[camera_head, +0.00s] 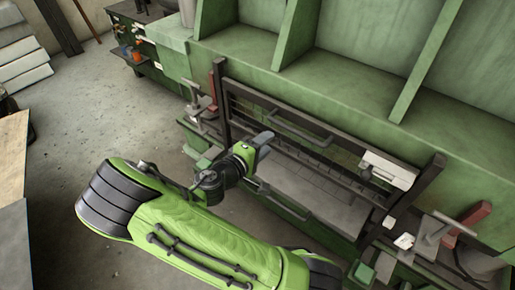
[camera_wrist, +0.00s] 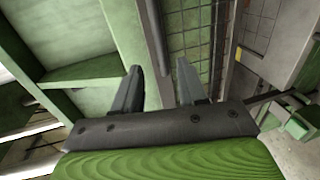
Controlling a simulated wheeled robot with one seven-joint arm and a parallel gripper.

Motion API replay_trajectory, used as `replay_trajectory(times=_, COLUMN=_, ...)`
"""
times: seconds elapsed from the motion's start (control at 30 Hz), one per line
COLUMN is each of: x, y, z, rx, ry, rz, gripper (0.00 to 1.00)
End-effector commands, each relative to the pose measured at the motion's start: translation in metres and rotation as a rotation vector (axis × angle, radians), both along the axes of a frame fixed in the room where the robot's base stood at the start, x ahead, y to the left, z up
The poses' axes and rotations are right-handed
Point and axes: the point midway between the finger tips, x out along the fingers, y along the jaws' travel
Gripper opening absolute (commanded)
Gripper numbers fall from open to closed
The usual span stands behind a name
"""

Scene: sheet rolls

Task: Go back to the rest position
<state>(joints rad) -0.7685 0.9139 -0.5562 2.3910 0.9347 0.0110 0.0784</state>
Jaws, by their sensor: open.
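My gripper (camera_head: 263,139) is at the end of my green arm in the head view, above the left part of the green machine (camera_head: 330,75). In the wrist view, my gripper (camera_wrist: 158,85) shows two dark fingers standing apart with nothing between them. Beyond the fingers are the machine's green panels and a dark grid-like part (camera_wrist: 195,40). I cannot tell the exact gap between the fingertips and the machine.
A dark frame with bars (camera_head: 290,165) runs along the machine's front. A white box (camera_head: 387,171) sits at its right end. A green workbench (camera_head: 150,50) stands at the back left. Stacked pale slabs (camera_head: 22,55) lie far left. The concrete floor (camera_head: 100,110) on the left is open.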

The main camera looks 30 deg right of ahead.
Motion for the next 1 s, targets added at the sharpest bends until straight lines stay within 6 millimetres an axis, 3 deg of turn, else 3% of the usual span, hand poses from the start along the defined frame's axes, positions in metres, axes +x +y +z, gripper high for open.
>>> replay_trajectory(times=0.1, x=-0.007, y=0.022, z=0.005, rx=0.001, ry=0.0, rz=0.004, gripper=0.41)
replay_trajectory(times=0.2, x=-0.011, y=0.031, z=0.007, rx=0.0, ry=0.0, rz=0.001, gripper=0.41)
replay_trajectory(times=0.77, x=-0.013, y=0.033, z=0.007, rx=0.006, ry=0.0, rz=-0.006, gripper=0.41)
replay_trajectory(times=0.87, x=-0.023, y=0.028, z=0.002, rx=0.101, ry=-0.006, rz=-0.062, gripper=0.41)
replay_trajectory(times=1.0, x=-0.054, y=0.026, z=-0.011, rx=0.423, ry=-0.019, rz=-0.224, gripper=0.41)
